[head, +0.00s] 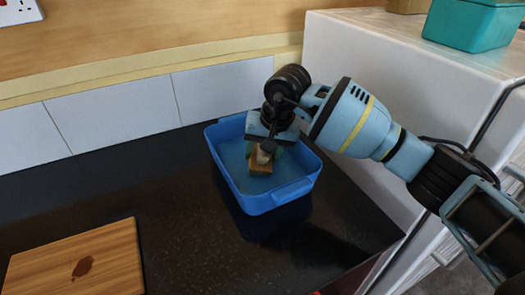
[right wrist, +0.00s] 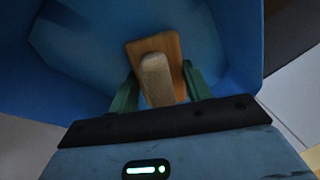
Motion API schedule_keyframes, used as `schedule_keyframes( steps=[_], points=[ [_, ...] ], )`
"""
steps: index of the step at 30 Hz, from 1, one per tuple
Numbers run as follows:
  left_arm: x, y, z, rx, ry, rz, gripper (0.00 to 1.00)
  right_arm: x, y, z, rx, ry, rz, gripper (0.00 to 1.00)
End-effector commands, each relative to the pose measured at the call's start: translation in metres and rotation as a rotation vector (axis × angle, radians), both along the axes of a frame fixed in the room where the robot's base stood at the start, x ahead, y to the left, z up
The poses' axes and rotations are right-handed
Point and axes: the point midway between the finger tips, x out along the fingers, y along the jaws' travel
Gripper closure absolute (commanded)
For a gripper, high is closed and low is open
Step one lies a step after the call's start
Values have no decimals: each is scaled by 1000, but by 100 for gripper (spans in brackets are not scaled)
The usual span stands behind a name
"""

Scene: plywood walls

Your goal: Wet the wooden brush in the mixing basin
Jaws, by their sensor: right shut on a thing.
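The blue mixing basin (head: 279,197) stands on the dark worktop against the tiled wall. The wooden brush (head: 260,162) is inside the basin's outline in the head view, below my right gripper (head: 264,155). In the right wrist view the green fingers of my right gripper (right wrist: 160,88) are shut on the brush (right wrist: 168,48), one on each side. The basin's blue walls (right wrist: 85,40) surround the brush there. I cannot tell whether the brush touches the basin floor, and no water surface is clear. My left gripper is not in view.
A wooden board (head: 75,262) lies on the worktop at the lower left. A white appliance (head: 370,60) stands close on the right, with a teal container (head: 474,24) on top. The worktop (head: 180,225) left of the basin is clear.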

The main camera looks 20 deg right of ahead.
Motion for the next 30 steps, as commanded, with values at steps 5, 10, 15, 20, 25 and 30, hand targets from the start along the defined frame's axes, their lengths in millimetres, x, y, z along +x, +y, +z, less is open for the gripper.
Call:
schedule_keyframes(
  steps=[5,10,15,20,25,30],
  points=[
    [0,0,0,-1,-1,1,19,0,0,0,0,-1,0,70],
    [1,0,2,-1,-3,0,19,0,0,3,0,-1,0,70],
    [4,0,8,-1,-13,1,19,0,0,16,-1,-3,0,70],
    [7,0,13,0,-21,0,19,0,0,27,0,-2,0,70],
    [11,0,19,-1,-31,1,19,0,0,38,-1,-3,-1,70],
    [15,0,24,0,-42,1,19,0,0,50,0,-3,0,70]
  ],
)
